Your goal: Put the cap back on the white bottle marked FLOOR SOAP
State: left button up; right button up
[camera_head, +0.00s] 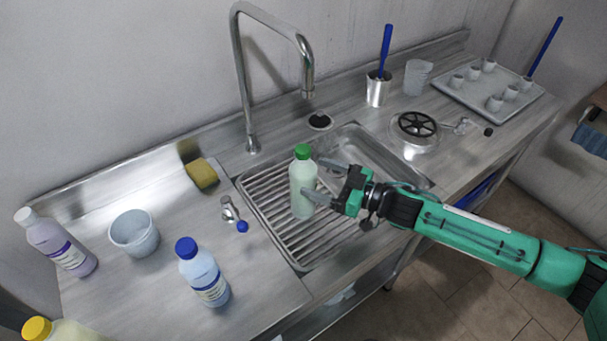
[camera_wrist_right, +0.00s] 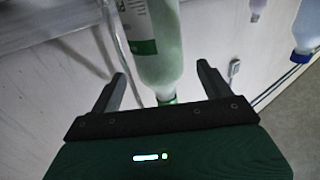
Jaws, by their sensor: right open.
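A pale bottle with a green cap (camera_head: 303,152) stands upright on the ribbed drainboard (camera_head: 275,222) of the sink. Its label, with a green band, shows in the wrist view on the bottle (camera_wrist_right: 160,40); I cannot read FLOOR SOAP on it. The green cap (camera_wrist_right: 166,99) sits at its neck. My right gripper (camera_head: 322,180) is open at the bottle's right side, its fingers reaching to either side of it. In the wrist view the bottle lies between the fingers (camera_wrist_right: 165,85), with gaps at both sides. My left gripper is not in view.
The tall faucet (camera_head: 242,85) rises behind; a tray of cups (camera_head: 465,97) is right.

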jog(key=b+v, duration=0.1)
jog(key=v, duration=0.4)
jog(key=shift+s+d, duration=0.15)
jog(key=shift+d, duration=0.05)
dwell(0.5)
